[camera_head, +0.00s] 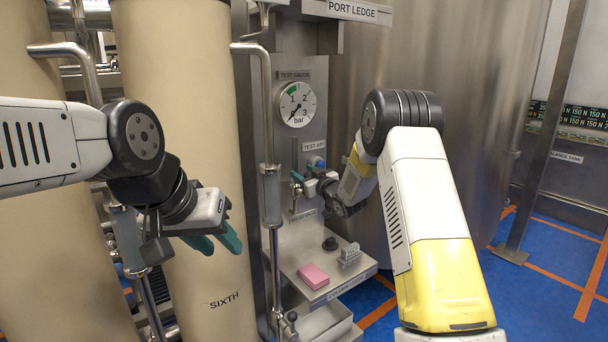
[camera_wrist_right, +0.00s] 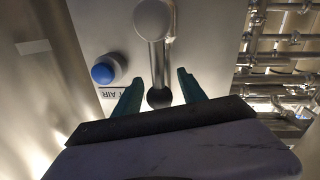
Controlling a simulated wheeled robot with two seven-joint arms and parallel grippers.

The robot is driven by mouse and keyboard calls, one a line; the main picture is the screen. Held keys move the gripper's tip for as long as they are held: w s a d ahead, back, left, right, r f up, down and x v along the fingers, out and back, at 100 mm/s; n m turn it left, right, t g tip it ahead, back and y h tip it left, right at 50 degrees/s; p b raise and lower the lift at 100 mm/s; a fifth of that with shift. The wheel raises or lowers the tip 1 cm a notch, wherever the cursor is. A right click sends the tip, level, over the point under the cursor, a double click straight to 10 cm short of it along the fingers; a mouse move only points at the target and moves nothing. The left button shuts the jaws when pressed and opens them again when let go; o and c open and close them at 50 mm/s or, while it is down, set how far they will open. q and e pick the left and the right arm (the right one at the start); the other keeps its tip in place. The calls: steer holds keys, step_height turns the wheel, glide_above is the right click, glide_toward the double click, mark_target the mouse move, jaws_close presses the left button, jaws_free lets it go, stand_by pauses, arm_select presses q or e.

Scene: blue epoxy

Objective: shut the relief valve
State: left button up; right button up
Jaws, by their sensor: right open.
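In the right wrist view, a metal lever (camera_wrist_right: 158,60) runs from a round grey end down to a black ball knob (camera_wrist_right: 158,97). I take it for the relief valve's handle; its label is not readable here. My right gripper (camera_head: 299,181) is at the panel under the gauge. Its open teal fingers (camera_wrist_right: 160,94) lie either side of the knob, with a gap showing on both sides. In the head view the gripper and wrist hide most of the lever. My left gripper (camera_head: 216,241) hangs in front of the beige column, its teal fingers apart and empty.
A blue button (camera_wrist_right: 103,73) sits left of the lever, also seen in the head view (camera_head: 317,162). The test gauge (camera_head: 297,104) is above. A ledge (camera_head: 310,262) below holds a pink block (camera_head: 313,276), a black knob and a grey piece. A vertical pipe (camera_head: 268,130) stands left.

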jaws_close()
stand_by(1.4)
